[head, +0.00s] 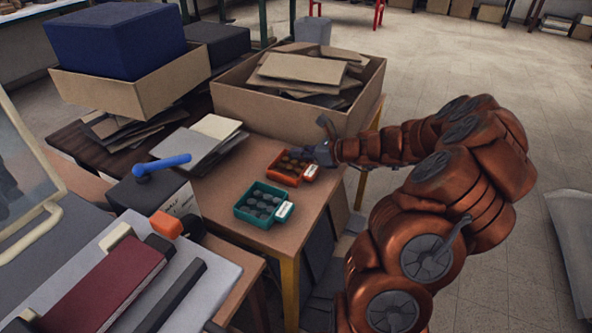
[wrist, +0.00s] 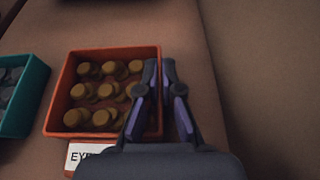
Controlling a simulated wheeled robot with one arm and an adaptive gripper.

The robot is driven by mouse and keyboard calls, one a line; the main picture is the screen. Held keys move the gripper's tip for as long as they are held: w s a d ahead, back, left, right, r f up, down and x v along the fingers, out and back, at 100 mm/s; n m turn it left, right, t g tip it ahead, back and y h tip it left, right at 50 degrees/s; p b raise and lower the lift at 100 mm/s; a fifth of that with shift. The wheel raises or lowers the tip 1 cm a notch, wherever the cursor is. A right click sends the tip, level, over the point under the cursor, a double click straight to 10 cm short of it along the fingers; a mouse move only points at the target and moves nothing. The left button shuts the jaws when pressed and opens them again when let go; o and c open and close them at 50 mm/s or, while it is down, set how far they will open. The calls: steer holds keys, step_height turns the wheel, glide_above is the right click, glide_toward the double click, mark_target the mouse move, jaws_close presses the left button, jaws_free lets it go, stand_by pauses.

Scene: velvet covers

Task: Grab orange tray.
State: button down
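The orange tray (head: 272,173) is a small open box with a white label on its front, on the wooden table's right part. In the wrist view the orange tray (wrist: 75,62) holds several round brownish pieces; its label is partly covered by my gripper. My gripper (wrist: 160,75) is at the tray's right wall, one finger inside and one outside. The fingertips are close together and appear closed on that wall. In the head view my gripper (head: 318,153) reaches the tray from the right; its fingertips are hard to make out there. The tray appears flat on the table.
A teal tray (head: 243,212) with grey round pieces stands close to the left. Behind is a big cardboard box (head: 284,117) of cardboard scraps. Grey folders (head: 190,148) and a black box with a blue handle (head: 162,163) stand left. The table edge is close on the right.

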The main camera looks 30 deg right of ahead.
stand_by(0.4)
steer(key=shift+r, duration=0.55)
step_height(320, 180, up, 3)
steer(key=shift+f+p, duration=0.1)
steer(key=shift+p, duration=0.4)
steer(key=s+a, duration=0.1)
steer(key=s, duration=0.4)
steer(key=s+a, duration=0.2)
steer(key=s, duration=0.3)
steer(key=s+a+r, duration=0.1)
steer(key=s, duration=0.4)
steer(key=shift+s+a+r, duration=0.1)
steer(key=shift+s+a, duration=0.05)
steer(key=shift+a, duration=0.2)
